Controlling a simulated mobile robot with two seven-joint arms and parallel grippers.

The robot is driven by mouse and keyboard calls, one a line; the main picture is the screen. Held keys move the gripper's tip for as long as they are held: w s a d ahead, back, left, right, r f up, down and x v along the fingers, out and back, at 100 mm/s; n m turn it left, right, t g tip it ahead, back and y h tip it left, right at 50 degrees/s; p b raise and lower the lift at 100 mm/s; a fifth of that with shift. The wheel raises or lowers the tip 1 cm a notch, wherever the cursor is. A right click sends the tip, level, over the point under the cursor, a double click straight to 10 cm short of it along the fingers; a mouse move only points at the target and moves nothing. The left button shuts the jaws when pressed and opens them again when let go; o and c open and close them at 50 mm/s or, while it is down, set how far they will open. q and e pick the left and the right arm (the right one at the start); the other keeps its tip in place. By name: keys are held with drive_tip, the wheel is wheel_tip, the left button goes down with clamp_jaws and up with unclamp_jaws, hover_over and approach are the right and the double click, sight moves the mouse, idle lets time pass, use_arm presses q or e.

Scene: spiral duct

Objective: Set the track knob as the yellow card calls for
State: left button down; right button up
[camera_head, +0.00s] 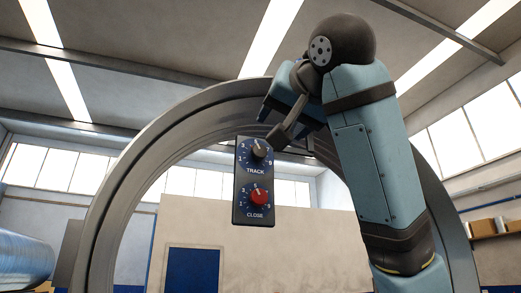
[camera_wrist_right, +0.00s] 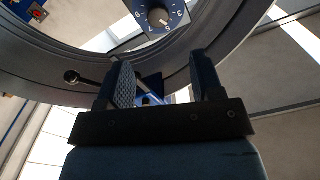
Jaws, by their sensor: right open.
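The black track knob (camera_head: 259,148) is on the upper dial of a dark blue control box (camera_head: 240,205), marked TRACK. Its pointer leans upward; the exact number is too small to read. The track knob is also at the top of the right wrist view (camera_wrist_right: 158,17), beyond the fingers. My right gripper (camera_head: 290,115) is up and to the right of the knob, apart from it. In the right wrist view my right gripper (camera_wrist_right: 160,65) is open, with no knob between its fingers. My left gripper and the yellow card are not in view.
A red knob (camera_head: 258,197) marked CLOSE sits just below the track knob. A black ball-ended lever (camera_wrist_right: 72,77) is left of the fingers in the right wrist view. Space left of the box is clear.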

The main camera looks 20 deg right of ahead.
sight(260, 151)
drive_tip(key=w+p, duration=0.3)
drive_tip(key=w, duration=0.8)
drive_tip(key=shift+w+a, duration=0.1)
drive_tip(key=shift+w+f, duration=0.1)
drive_tip(key=shift+w, duration=0.4)
drive_tip(key=shift+c, duration=0.2)
drive_tip(key=c, duration=0.9)
